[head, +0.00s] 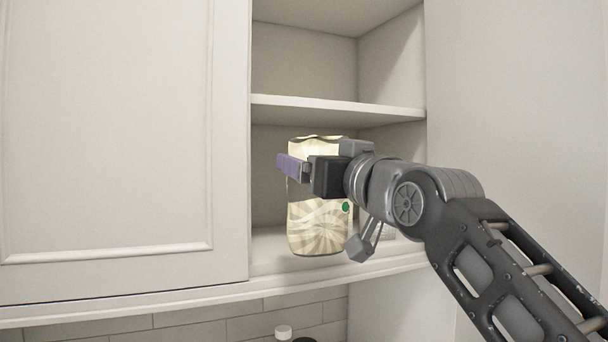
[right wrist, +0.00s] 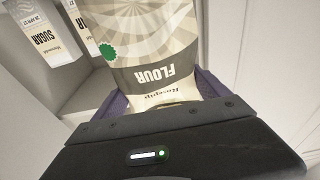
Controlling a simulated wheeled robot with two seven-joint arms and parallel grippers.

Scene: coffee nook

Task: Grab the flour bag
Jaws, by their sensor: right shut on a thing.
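The flour bag (head: 318,226) is a cream packet with a sunburst pattern and a green dot. It stands upright at the front of the cabinet's lower shelf in the head view. My right gripper (head: 292,168) is shut on its upper part, with purple fingers. In the right wrist view the flour bag (right wrist: 160,48) shows its FLOUR label upside down, between the two purple fingers (right wrist: 165,95). Part of the bag is hidden behind the gripper in the head view. My left gripper is not in view.
The cabinet's lower shelf (head: 266,262) has a front lip, and an upper shelf (head: 335,107) lies just above the bag. A closed door (head: 110,140) is at left. Sugar packets (right wrist: 47,38) stand beside the bag in the wrist view.

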